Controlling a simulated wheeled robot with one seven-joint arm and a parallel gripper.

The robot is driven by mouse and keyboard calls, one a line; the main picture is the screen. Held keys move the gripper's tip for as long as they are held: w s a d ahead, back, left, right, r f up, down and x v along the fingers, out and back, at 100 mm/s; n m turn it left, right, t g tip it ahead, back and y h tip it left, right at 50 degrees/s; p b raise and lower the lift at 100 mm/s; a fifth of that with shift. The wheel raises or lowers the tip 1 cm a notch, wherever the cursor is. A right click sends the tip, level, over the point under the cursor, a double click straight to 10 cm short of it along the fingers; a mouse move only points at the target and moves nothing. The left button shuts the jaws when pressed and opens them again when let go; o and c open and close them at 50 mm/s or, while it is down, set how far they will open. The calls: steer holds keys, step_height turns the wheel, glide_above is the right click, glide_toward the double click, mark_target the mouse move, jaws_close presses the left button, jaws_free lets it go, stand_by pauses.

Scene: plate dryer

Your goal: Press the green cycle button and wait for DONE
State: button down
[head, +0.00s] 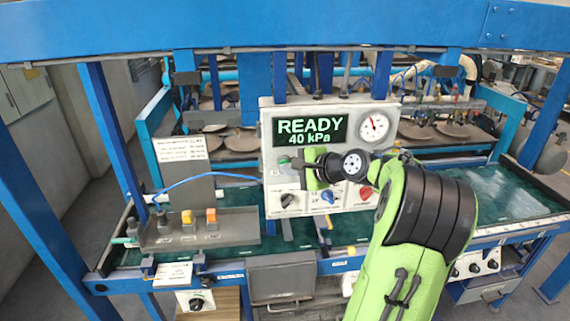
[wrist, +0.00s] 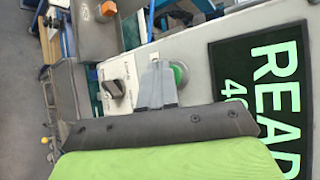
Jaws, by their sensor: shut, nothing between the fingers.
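The grey control panel (head: 350,110) faces me, with a display (head: 310,131) that reads READY and 40 kPa in green letters. The display (wrist: 262,80) also shows in the wrist view. The green button (wrist: 180,72) sits on the panel beside the display, partly hidden behind my fingers. My gripper (wrist: 158,72) is shut and empty, with its fingertips right in front of the button and overlapping its edge. I cannot tell whether they touch it. In the head view my gripper (head: 291,163) is at the panel's left side, below the display.
A pressure gauge (head: 373,127) is at the panel's upper right. A black knob (head: 289,199), a blue knob (head: 327,195) and a red knob (head: 365,193) line the panel's bottom. A grey box with orange-topped parts (head: 200,230) stands to the left. Blue frame posts surround the machine.

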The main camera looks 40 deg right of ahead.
steer(key=shift+w+d+p, duration=0.2)
steer(key=shift+p, duration=0.1)
steer(key=shift+s+a, duration=0.1)
stand_by(0.5)
steer(key=shift+s+a, duration=0.45)
steer(key=shift+s, duration=0.15)
